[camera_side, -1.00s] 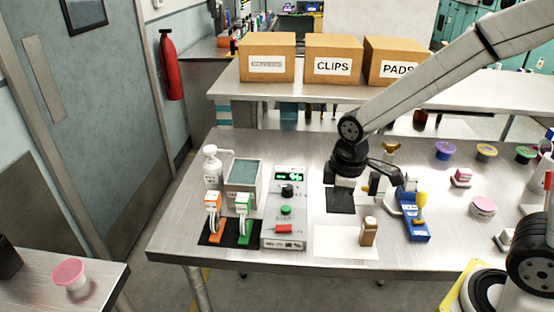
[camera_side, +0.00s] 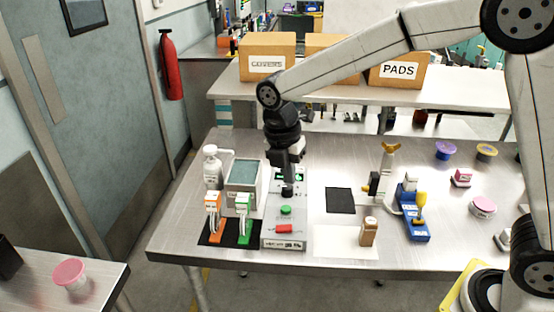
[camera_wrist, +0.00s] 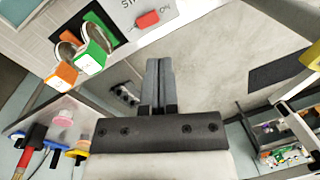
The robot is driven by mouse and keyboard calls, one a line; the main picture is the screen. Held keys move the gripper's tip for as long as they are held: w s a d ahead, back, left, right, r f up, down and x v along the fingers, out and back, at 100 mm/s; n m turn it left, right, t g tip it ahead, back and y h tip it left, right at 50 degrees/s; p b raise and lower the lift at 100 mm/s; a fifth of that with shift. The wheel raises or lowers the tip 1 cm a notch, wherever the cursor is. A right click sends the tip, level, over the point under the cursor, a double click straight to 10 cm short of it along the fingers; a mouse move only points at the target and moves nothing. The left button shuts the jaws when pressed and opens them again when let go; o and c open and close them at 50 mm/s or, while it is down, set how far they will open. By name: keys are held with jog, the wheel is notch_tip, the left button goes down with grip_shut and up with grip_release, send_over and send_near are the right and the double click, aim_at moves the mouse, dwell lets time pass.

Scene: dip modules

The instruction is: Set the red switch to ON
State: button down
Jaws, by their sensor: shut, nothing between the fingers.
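The red switch (camera_side: 284,229) is at the lower part of the grey control panel (camera_side: 296,214), below a green button (camera_side: 286,210). In the wrist view the red switch (camera_wrist: 147,20) lies near the top, with "ON" printed to its right. My gripper (camera_side: 287,190) is above the upper part of the panel, over the area of the black knob and display. It hides the knob and part of the display. In the wrist view my gripper (camera_wrist: 158,62) has its two fingers together with nothing between them, apart from the switch.
Orange (camera_side: 212,203) and green (camera_side: 243,205) handled items stand left of the panel on a black mat. A grey box (camera_side: 243,172) and a white bottle (camera_side: 212,165) stand behind them. A brown bottle (camera_side: 369,232) and a blue stand (camera_side: 413,228) are to the right.

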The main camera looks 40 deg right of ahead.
aim_at(289, 227)
jog(key=a+n, duration=0.1)
jog(key=n, duration=0.1)
jog(key=w+a+r+n, duration=0.1)
jog(key=n, duration=0.1)
jog(key=shift+w+a+r+g+h, duration=0.1)
jog(key=shift+w+r+g+h, duration=0.1)
jog(key=shift+g+h, duration=0.1)
jog(key=f, duration=0.4)
jog(key=s+d+f, duration=0.1)
jog(key=f, duration=0.4)
jog(key=s+d+f, duration=0.1)
jog(key=f, duration=0.3)
jog(key=shift+f, duration=0.35)
jog(key=shift+f, duration=0.1)
jog(key=shift+s+d+f+t+y, duration=0.1)
jog(key=shift+f+t+y, duration=0.15)
jog(key=shift+t+y, duration=0.15)
dwell(0.4)
